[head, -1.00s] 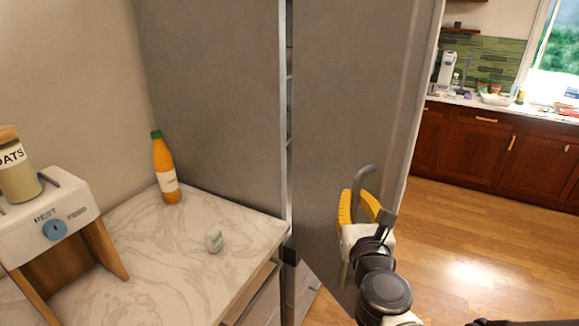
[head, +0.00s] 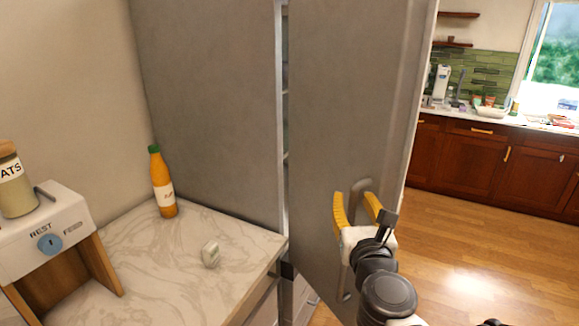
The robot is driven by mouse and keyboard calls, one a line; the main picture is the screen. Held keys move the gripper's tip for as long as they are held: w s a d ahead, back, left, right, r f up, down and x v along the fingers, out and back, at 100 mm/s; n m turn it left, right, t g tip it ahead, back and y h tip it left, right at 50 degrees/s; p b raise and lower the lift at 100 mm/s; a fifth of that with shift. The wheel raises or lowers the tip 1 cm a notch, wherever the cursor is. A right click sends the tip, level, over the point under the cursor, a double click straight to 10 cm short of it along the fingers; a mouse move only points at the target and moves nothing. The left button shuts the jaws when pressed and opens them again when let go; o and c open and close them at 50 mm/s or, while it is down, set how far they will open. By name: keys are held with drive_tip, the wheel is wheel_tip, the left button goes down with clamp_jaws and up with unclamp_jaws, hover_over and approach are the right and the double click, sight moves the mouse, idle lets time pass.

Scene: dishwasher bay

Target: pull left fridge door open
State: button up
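The left fridge door (head: 335,95) is a tall grey panel and stands ajar. A narrow gap (head: 285,120) along its left edge shows shelf edges inside. The fridge body's grey side (head: 205,90) is left of the gap. The grey bar handle (head: 362,184) is on the door's face, its middle partly hidden by my gripper. My gripper (head: 356,203) has yellow fingers spread apart, pointing up in front of the handle. The handle's top shows between the fingertips and its lower end shows below. I cannot tell whether a finger touches it.
Clear wood floor (head: 465,235) lies right of the door, before the red-brown cabinets (head: 475,165).

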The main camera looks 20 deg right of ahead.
sight(356, 184)
drive_tip(key=shift+r, duration=3.6)
drive_tip(key=s+a+f+n+g+y+b, duration=0.2)
drive_tip(key=a+f+n+y, duration=0.4)
drive_tip(key=n, duration=0.7)
drive_tip(key=s+a+f+n+g+y+b, duration=0.1)
drive_tip(key=a+f+n+y, duration=0.25)
drive_tip(key=a+n, duration=0.7)
drive_tip(key=s+d+f+n+g+h, duration=0.2)
drive_tip(key=s+d+f+n+g, duration=0.1)
drive_tip(key=s+f+n, duration=0.2)
drive_tip(key=s+d+f+n+g+h+b, duration=0.1)
drive_tip(key=s+d+f+n+g, duration=0.3)
drive_tip(key=f+n, duration=0.5)
drive_tip(key=shift+s+d+n+h, duration=0.2)
drive_tip(key=shift+s+n+h, duration=0.4)
drive_tip(key=shift+n, duration=0.35)
